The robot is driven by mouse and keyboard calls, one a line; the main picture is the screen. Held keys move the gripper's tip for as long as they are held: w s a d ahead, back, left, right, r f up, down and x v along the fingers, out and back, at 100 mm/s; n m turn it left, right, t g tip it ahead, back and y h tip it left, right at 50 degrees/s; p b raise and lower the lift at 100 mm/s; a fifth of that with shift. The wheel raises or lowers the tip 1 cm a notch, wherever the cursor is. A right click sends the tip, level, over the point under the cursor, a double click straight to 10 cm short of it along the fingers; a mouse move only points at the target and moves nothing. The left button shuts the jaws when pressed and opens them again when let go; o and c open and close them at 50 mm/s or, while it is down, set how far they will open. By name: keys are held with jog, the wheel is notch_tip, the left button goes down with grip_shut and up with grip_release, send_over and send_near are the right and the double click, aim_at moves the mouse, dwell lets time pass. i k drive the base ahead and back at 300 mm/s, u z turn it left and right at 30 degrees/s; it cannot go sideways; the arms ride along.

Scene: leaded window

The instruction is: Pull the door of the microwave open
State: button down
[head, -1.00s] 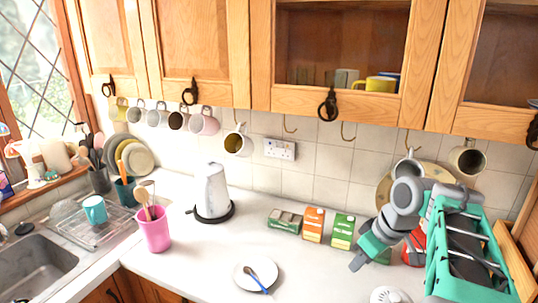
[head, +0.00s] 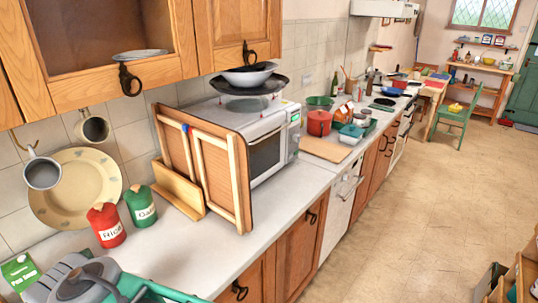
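The white microwave (head: 247,123) stands on the counter just left of centre in the head view. Its door (head: 266,158) has a dark window, faces right toward the room and looks shut. A control panel with a small green display (head: 295,117) is at the door's far side. I cannot make out a separate handle. Wooden boards or folded trays lean against the microwave's near side and hide part of it. My gripper is not visible.
A wooden frame (head: 234,181) stands upright near the door's near edge. A dark pan (head: 249,86) with a bowl sits on the microwave. Red (head: 106,225) and green (head: 141,206) canisters stand left. A chopping board (head: 326,148) lies beyond. The floor (head: 400,225) at right is open.

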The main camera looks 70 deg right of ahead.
aim_at(267, 157)
jog(key=u, duration=1)
jog(key=k, duration=1.45)
jog(key=z, duration=0.8)
jog(key=i, duration=0.5)
jog(key=u, duration=0.15)
